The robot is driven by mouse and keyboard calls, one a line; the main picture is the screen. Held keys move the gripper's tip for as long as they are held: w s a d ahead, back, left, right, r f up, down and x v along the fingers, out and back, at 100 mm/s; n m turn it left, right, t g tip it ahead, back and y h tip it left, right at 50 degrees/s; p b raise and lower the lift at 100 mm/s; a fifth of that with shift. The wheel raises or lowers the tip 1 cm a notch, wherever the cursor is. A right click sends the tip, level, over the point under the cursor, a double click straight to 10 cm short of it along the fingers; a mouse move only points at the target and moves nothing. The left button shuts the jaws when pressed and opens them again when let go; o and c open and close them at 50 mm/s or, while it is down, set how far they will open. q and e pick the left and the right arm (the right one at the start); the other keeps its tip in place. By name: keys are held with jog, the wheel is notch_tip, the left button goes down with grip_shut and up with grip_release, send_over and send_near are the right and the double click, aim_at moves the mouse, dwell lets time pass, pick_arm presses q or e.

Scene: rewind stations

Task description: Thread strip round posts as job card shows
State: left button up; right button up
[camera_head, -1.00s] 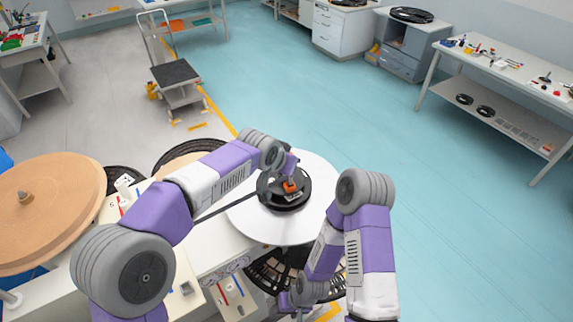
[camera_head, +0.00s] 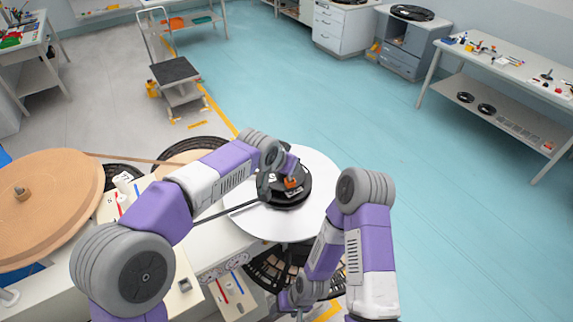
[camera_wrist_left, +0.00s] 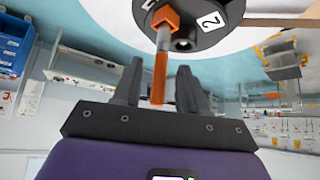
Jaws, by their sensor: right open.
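The large tan roll of strip (camera_head: 50,215) sits at the left in the head view. A brown strip (camera_head: 135,158) runs from its far edge rightward behind my left arm. A black hub (camera_head: 290,195) with an orange crank stands on a white disc (camera_head: 315,170). In the left wrist view the hub (camera_wrist_left: 213,20) carries a "2" label, and a tan strip (camera_wrist_left: 275,21) meets its right side. My left gripper (camera_wrist_left: 161,72) has its fingers apart, with the orange handle (camera_wrist_left: 160,80) between them and gaps on both sides. My right gripper (camera_head: 297,303) is low, beside the bench front.
Black reels (camera_head: 270,270) lie below the disc. A trolley (camera_head: 176,75) stands behind, and a side table (camera_head: 510,70) is at right. The teal floor between is clear.

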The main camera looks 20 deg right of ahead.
pick_arm(q)
jog(key=b+v, duration=0.1)
jog(key=v, duration=0.6)
jog(key=shift+s+a, duration=0.15)
jog(key=shift+s, duration=0.05)
